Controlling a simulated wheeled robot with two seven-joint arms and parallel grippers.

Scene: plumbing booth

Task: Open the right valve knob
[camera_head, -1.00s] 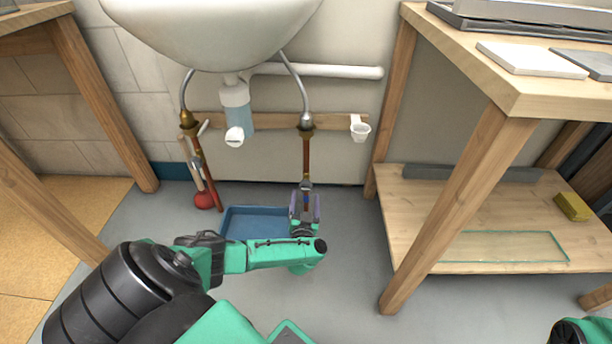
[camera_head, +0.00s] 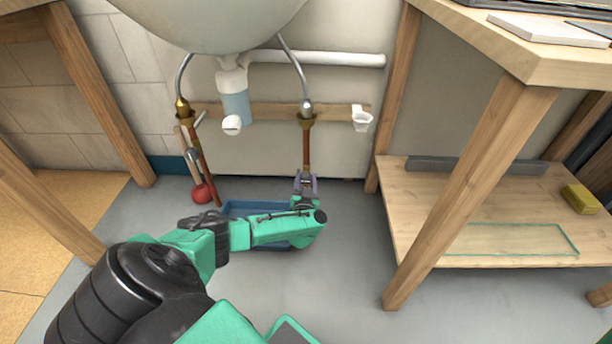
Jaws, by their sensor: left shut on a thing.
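The right supply pipe (camera_head: 306,147) hangs copper-brown under the sink, below a braided hose. My left gripper (camera_head: 306,182) is at the lower end of this pipe, its fingers on both sides, shut on the right valve knob. The knob itself is mostly hidden by the fingers and wrist, so its turn angle cannot be told. The left valve has a red round knob (camera_head: 203,193) at the lower end of the left pipe (camera_head: 198,152). My right gripper is not in view.
A blue tray (camera_head: 234,208) lies on the floor under and behind my left forearm. A wooden workbench leg (camera_head: 450,205) and low shelf (camera_head: 420,230) stand to the right. The sink (camera_head: 215,22) and its drain bottle (camera_head: 235,100) hang above. The front floor is open.

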